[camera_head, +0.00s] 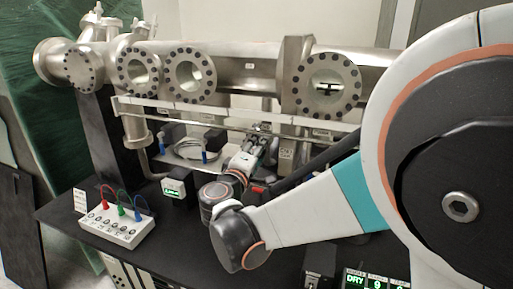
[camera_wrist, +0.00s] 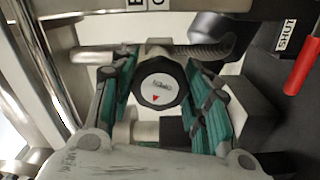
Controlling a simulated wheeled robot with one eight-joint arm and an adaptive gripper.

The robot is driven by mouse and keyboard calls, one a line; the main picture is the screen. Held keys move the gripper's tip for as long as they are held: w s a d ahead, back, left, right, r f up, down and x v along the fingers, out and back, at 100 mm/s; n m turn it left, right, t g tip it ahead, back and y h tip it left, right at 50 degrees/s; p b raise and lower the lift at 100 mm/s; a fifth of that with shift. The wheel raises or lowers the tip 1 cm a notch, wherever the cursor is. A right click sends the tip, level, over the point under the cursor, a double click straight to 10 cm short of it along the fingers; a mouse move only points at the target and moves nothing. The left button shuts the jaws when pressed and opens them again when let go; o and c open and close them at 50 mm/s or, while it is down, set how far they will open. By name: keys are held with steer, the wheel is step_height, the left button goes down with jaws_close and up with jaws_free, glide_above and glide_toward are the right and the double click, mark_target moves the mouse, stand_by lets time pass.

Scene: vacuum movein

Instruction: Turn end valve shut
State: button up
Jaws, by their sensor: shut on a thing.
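The end valve's round black knob (camera_wrist: 160,95) shows in the wrist view, with a pale face and a red pointer mark toward the bottom of the picture. My gripper (camera_wrist: 160,82) has its green-padded fingers on both sides of the knob and is shut on it. In the head view my gripper (camera_head: 262,134) reaches in under the steel chamber, and its fingers and arm hide the knob. A label reading SHUT (camera_wrist: 286,36) stands at the upper right of the wrist view, beside a red handle (camera_wrist: 302,68).
The steel vacuum chamber (camera_head: 250,68) with round windows spans the back. A clear rail (camera_head: 205,112) runs below it. A white box with coloured leads (camera_head: 116,228) and a small green display (camera_head: 175,190) stand on the black table. A ribbed hose (camera_wrist: 205,51) passes behind the knob.

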steer(key=m, duration=0.6)
steer(key=shift+f, duration=0.1)
steer(key=m, duration=0.6)
steer(key=shift+m+b, duration=0.3)
steer(key=shift+b, duration=0.05)
steer(key=o, duration=1.1)
steer(key=shift+c, duration=0.2)
